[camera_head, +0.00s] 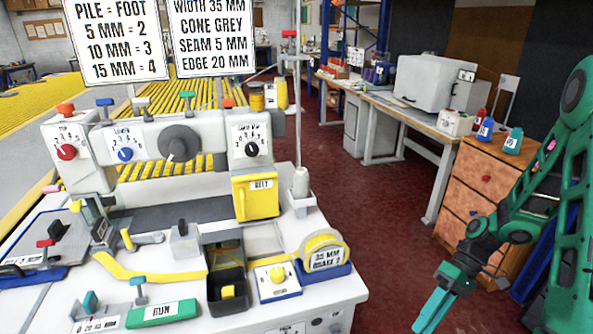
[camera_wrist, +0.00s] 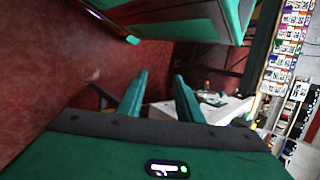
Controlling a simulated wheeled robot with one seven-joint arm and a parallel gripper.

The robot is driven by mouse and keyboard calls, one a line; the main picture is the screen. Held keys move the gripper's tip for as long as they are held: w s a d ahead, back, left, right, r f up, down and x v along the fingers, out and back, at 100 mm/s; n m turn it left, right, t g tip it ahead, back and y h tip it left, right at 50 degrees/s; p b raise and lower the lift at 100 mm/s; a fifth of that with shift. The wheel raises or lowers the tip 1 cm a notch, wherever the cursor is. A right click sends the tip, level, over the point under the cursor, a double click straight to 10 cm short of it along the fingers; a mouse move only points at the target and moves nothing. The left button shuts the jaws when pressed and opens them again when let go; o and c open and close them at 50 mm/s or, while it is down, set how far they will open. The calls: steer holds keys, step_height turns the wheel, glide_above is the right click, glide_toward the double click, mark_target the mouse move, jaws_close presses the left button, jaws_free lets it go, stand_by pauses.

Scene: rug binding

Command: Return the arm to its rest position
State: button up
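My green arm (camera_head: 500,220) is folded down at the right side of the head view, in front of the wooden drawer cabinet. My gripper (camera_head: 434,310) hangs low over the dark red floor, right of the sewing machine table and apart from it. In the wrist view my gripper (camera_wrist: 160,80) shows two green fingers standing apart with nothing between them. It touches nothing that I can see.
The white machine table (camera_head: 230,310) with its dials, yellow binding tape and 35 mm reel (camera_head: 325,252) fills the left. The drawer cabinet (camera_head: 480,185) with bottles on top stands close behind my arm. Red floor (camera_head: 375,240) is clear between them.

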steer(key=s+d+r+m+t+h, duration=0.2)
steer(key=s+d+r+m+h, duration=0.1)
steer(key=s+r, duration=0.4)
steer(key=s+d+r+m+t+h, duration=0.3)
steer(key=s+d+r+m, duration=0.3)
steer(key=r, duration=0.7)
steer(key=shift+s+d+r+m+h, duration=0.3)
steer(key=shift+s+m+h, duration=0.2)
steer(key=shift+s+m, duration=0.5)
steer(key=shift+w+a, duration=0.1)
steer(key=shift+a, duration=0.05)
